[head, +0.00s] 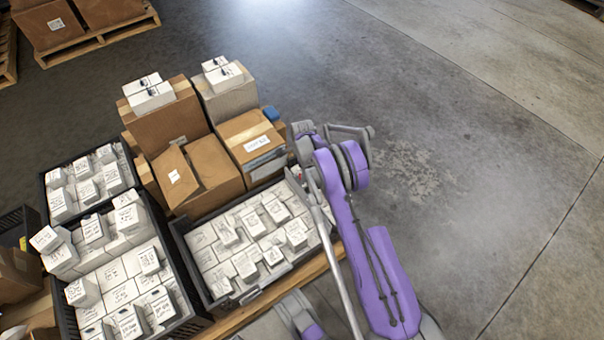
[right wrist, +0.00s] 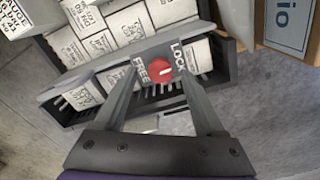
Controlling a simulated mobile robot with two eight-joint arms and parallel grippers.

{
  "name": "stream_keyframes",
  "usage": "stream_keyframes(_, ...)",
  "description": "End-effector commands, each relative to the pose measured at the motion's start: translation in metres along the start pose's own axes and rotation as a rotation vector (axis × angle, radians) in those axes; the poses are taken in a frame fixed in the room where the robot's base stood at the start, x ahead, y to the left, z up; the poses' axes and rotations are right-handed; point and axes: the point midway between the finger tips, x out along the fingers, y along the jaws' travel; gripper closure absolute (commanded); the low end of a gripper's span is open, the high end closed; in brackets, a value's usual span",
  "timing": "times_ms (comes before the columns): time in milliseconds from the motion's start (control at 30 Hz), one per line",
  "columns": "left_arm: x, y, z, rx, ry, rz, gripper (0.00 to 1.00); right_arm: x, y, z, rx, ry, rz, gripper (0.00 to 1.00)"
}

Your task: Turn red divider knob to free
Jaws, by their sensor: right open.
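The red divider knob (right wrist: 160,70) sits on a grey plate in the right wrist view, on the edge of a dark crate (right wrist: 75,113) of white boxes. FREE is printed left of the knob and LOCK to its upper right. A small pale mark shows on the knob, but I cannot tell clearly which label it points to. My right gripper (right wrist: 161,78) is open, with one finger on each side of the knob; I cannot tell whether they touch it.
In the head view, the crate (head: 250,291) stands on a wooden pallet beside another full black crate (head: 181,278). Brown cartons (head: 205,167) are stacked behind it, some with white boxes on top. Open concrete floor (head: 480,150) lies to the right.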

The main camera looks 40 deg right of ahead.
Motion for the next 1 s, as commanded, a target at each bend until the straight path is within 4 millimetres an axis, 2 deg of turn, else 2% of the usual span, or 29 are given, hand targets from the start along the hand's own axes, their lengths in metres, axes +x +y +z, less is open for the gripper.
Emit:
stream_keyframes(33, 0.002, 0.0, 0.0, 0.0, 0.0, 0.0, 0.5, 0.007, 0.0, 0.0, 0.0, 0.0, 0.0, 0.28)
stream_keyframes(200, 0.003, 0.0, 0.0, 0.0, 0.001, 0.0, 0.5, 0.018, 0.0, 0.0, -0.001, 0.0, 0.0, 0.28)
stream_keyframes(467, 0.003, 0.0, 0.0, 0.0, 0.001, 0.0, 0.5, 0.018, 0.0, 0.0, -0.001, 0.0, 0.0, 0.28)
stream_keyframes(567, 0.003, 0.0, 0.0, 0.0, 0.001, 0.0, 0.5, 0.018, 0.0, 0.0, -0.001, 0.0, 0.0, 0.42)
stream_keyframes(867, 0.003, 0.0, 0.0, 0.0, 0.001, 0.0, 0.5, 0.018, 0.0, 0.0, -0.001, 0.0, 0.0, 0.96)
stream_keyframes(900, 0.003, 0.0, 0.0, 0.0, 0.001, 0.0, 0.5, 0.018, 0.0, 0.0, -0.001, 0.0, 0.0, 1.0)
stream_keyframes(1000, 0.003, 0.0, 0.0, 0.0, 0.001, 0.0, 0.5, 0.018, 0.0, 0.0, -0.001, 0.0, 0.0, 1.0)
